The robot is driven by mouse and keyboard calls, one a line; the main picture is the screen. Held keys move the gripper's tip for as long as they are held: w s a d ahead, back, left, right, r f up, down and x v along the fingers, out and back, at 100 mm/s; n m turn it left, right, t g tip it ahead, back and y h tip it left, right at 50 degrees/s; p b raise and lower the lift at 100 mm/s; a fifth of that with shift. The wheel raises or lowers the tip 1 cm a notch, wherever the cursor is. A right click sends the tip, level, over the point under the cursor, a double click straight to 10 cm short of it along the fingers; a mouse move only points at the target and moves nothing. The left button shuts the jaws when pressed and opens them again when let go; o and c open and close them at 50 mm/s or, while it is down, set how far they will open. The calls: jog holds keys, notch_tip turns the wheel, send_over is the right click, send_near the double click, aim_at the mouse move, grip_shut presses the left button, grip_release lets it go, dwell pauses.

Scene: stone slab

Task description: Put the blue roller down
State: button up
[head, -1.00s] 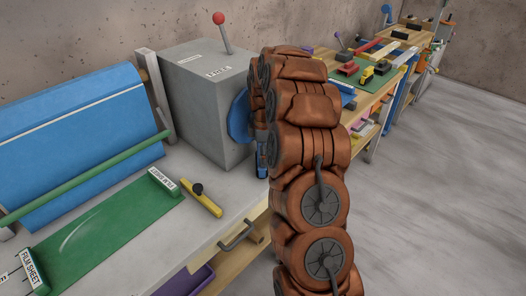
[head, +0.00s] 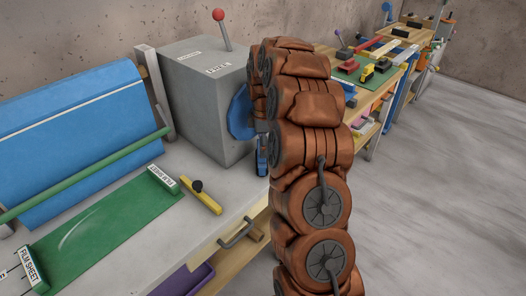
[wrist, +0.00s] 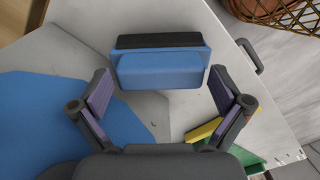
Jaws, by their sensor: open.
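What looks like the blue roller (wrist: 160,70) is a blue block with a dark strip along its far side. It stands on the grey bench top (wrist: 75,65), near the bench edge. My gripper (wrist: 159,77) is open, with one purple-padded finger on each side of the roller and slight gaps at its ends. I cannot tell if a fingertip touches it. In the head view, the roller (head: 262,158) shows as a small blue piece beside my arm. My gripper is hidden there behind the arm.
A grey box (head: 205,105) with a red-knobbed lever and blue disc (head: 240,112) stands close to my arm. A yellow bar (head: 201,194) and green film sheet (head: 100,232) lie on the bench. A drawer handle (head: 240,233) juts from its front.

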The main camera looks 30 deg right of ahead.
notch_tip(320, 180, up, 10)
jog(key=b, duration=0.2)
jog(key=shift+f, duration=0.2)
jog(key=shift+a, duration=0.15)
jog(key=s+a+r+m, duration=0.3)
jog(key=s+a+m, duration=0.2)
jog(key=s+a, duration=1.1)
jog(key=s+a+f+m, duration=0.1)
jog(key=s+a+m, duration=0.1)
jog(key=s, duration=0.5)
jog(key=s+a+f+m+g, duration=0.1)
jog(key=s+a+f+m, duration=0.1)
jog(key=s, duration=0.5)
jog(key=s+a+f+m, duration=0.2)
jog(key=s+a, duration=0.2)
jog(key=s, duration=0.4)
jog(key=shift+f+m+g, duration=0.2)
jog(key=shift+m+g, duration=0.1)
jog(key=shift+g, duration=0.1)
